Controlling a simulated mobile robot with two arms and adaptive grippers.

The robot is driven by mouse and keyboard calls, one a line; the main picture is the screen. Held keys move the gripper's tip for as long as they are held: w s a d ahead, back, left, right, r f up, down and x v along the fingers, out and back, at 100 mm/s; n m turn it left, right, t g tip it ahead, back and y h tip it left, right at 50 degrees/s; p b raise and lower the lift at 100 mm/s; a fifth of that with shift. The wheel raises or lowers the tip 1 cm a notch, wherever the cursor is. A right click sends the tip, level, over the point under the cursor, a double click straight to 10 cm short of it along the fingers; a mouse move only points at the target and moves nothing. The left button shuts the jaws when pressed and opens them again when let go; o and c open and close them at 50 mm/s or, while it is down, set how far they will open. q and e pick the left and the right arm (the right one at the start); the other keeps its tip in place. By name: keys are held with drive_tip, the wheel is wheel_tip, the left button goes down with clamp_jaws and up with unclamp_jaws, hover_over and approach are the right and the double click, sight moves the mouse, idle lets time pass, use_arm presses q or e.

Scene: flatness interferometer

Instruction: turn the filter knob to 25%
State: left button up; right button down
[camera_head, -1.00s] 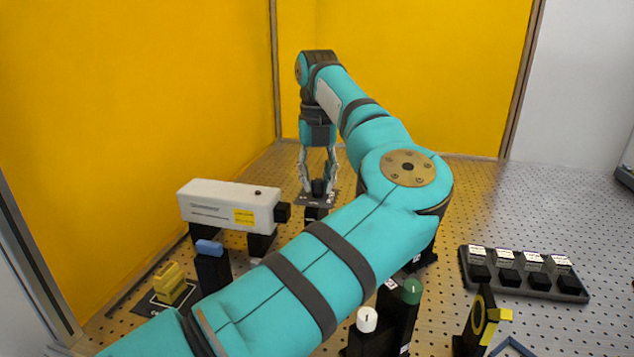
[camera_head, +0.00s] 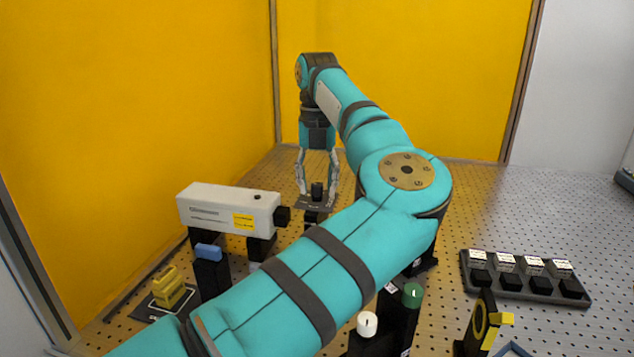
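A small black knob (camera_head: 317,191) stands on a dark plate (camera_head: 316,202) on a post at the back of the table; it appears to be the filter knob, but its markings are too small to read. My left gripper (camera_head: 317,190) points straight down over it. Its two fingers stand apart, one on each side of the knob. Whether the fingertips touch the knob I cannot tell. My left arm crosses the middle of the view and hides part of the table. My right gripper is not in view.
A white laser box (camera_head: 228,209) stands on black posts left of the gripper. A blue-topped post (camera_head: 208,252) and a yellow block (camera_head: 168,288) are in front of it. White (camera_head: 367,324) and green (camera_head: 411,295) knobs stand near the front. A dark rack (camera_head: 525,284) lies at right.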

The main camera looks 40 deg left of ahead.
sight(317, 184)
use_arm(q)
drive_tip(key=shift+o, duration=0.3)
wheel_tip(317, 184, up, 12)
idle(0.4)
drive_tip(key=shift+f, duration=0.1)
idle(0.4)
